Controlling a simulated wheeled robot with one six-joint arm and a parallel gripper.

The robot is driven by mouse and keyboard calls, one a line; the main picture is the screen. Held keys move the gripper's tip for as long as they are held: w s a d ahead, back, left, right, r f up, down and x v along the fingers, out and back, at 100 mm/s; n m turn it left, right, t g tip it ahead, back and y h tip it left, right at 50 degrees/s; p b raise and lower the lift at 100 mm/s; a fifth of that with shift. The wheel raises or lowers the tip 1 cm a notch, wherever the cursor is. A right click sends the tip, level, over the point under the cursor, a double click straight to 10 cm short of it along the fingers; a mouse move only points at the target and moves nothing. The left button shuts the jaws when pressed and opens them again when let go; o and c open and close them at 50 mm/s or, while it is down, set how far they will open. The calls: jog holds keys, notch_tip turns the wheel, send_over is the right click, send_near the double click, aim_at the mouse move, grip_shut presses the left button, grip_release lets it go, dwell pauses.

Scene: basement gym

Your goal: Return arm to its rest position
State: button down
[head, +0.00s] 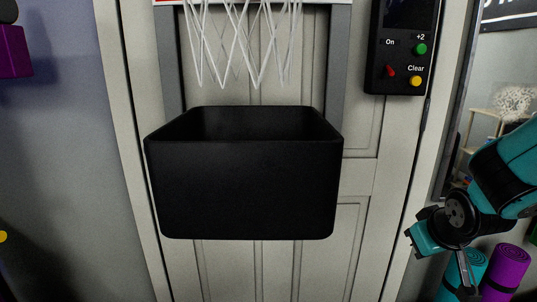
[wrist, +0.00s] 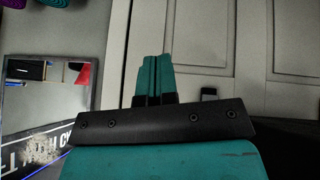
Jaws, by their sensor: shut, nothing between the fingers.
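My gripper (wrist: 153,80) shows in the wrist view with its two teal fingers together and nothing between them. It is in front of the pale panelled door (wrist: 212,38) and holds nothing. In the head view my teal and black arm is at the right edge, bent downward, to the right of the door frame. The fingertips cannot be made out clearly there.
A black open bin (head: 240,190) hangs before the door under a white net (head: 245,45). A black control panel (head: 403,45) is on the right. Rolled mats, purple (head: 503,270) and teal (head: 475,265), stand near my arm. A mirror (wrist: 40,95) shows in the wrist view.

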jog(key=s+a+m+g+y, duration=0.15)
jog(key=s+g, duration=0.25)
jog(key=s, duration=0.7)
jog(key=s+a+r+n+g+y, duration=0.25)
jog(key=s+a+r, duration=0.2)
jog(key=a, duration=0.25)
jog(key=s+a+r+n+g+y, duration=0.1)
jog(key=s+a+r+n, duration=0.35)
jog(key=a, duration=0.25)
notch_tip(320, 180, up, 14)
jog(key=p, duration=1.5)
jog(key=shift+s, duration=0.35)
jog(key=shift+m+t, duration=0.25)
